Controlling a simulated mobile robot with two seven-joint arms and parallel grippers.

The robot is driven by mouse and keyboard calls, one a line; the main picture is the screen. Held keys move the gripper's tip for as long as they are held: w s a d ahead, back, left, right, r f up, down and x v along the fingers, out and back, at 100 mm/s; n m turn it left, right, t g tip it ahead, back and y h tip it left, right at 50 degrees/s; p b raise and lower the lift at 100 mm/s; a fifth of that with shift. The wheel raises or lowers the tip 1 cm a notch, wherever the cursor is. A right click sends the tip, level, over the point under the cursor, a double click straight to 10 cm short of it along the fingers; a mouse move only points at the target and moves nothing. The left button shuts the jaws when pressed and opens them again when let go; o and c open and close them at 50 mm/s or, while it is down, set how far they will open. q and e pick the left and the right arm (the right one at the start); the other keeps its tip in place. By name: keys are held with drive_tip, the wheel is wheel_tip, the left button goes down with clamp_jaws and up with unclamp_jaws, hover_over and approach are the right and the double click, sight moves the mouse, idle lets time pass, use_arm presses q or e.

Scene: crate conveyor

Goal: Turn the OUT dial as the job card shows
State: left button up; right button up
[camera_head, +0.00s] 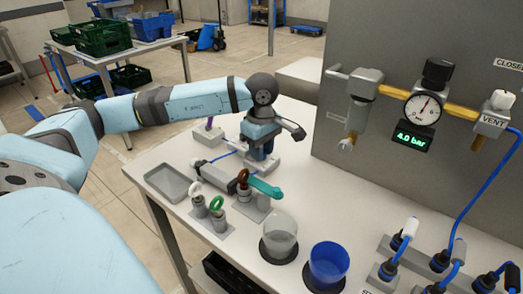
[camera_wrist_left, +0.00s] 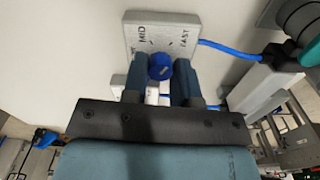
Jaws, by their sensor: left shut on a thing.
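A grey dial box (camera_head: 268,163) sits on the white table under my left gripper (camera_head: 260,152). In the left wrist view, the dial plate (camera_wrist_left: 165,27) reads MID and FAST, with a round blue knob (camera_wrist_left: 160,66) on it. The two fingers of my left gripper (camera_wrist_left: 163,76) are shut on the knob, one on each side. The knob's pointer and the rest of the plate are hidden, and no OUT label is readable. I cannot make out a job card. My right gripper is not in view.
A second small box with a purple part (camera_head: 209,125) stands left of the gripper. A gauge panel (camera_head: 400,60) rises at right.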

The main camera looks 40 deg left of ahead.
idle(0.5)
use_arm(q)
drive_tip(key=o, duration=0.9)
wheel_tip(320, 180, up, 14)
drive_tip(key=shift+f+p, duration=0.1)
drive_tip(key=shift+p, duration=1)
